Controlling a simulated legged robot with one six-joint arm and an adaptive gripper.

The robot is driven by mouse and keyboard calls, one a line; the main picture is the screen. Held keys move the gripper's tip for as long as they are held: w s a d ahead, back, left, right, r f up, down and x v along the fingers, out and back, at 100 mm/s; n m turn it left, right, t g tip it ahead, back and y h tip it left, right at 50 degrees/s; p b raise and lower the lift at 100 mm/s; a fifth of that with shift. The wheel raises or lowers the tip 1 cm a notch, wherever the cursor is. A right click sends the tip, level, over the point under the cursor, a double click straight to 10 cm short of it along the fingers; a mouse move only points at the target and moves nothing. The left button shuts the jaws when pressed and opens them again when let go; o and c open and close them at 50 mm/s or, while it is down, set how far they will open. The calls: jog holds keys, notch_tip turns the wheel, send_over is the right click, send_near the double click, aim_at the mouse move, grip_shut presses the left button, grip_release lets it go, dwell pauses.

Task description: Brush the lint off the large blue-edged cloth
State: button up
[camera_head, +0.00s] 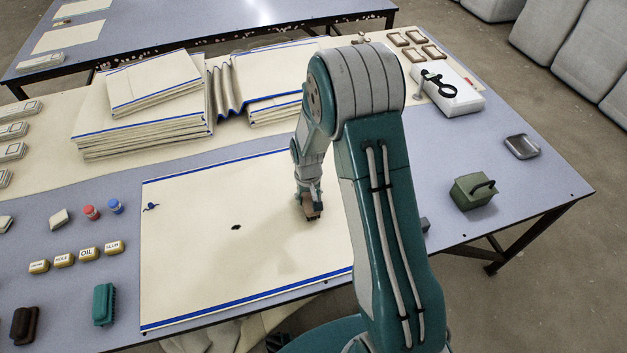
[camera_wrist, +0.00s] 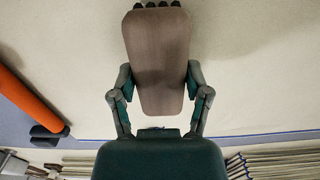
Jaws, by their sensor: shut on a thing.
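The large cream cloth (camera_head: 205,275) with blue edges lies flat on the table. A dark speck (camera_head: 236,227) sits near its middle, and a small blue tuft (camera_head: 151,207) lies near its left edge. My gripper (camera_head: 309,196) is over the right part of the cloth. It is shut on a brown wooden-backed brush (camera_head: 311,210), which also shows in the wrist view (camera_wrist: 158,60), with dark bristle tufts at its far end. The brush is at or just above the cloth; I cannot tell whether it touches. My arm hides the cloth's right edge.
Folded cloth stacks (camera_head: 145,130) stand behind. A teal brush (camera_head: 104,304), a dark brush (camera_head: 24,325) and several labelled blocks (camera_head: 87,254) are at left. A green box (camera_head: 472,191) and a metal tray (camera_head: 521,147) are at right. An orange cylinder (camera_wrist: 25,95) shows in the wrist view.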

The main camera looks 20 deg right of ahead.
jog(key=r, duration=0.1)
jog(key=a+r, duration=0.2)
jog(key=r, duration=0.1)
jog(key=shift+w, duration=0.1)
jog(key=shift+r, duration=0.3)
jog(key=shift+d+r, duration=0.4)
jog(key=shift+r, duration=0.25)
jog(key=shift+d+r, duration=0.35)
jog(key=shift+r, duration=0.25)
jog(key=shift+a, duration=0.5)
jog(key=shift+d, duration=0.1)
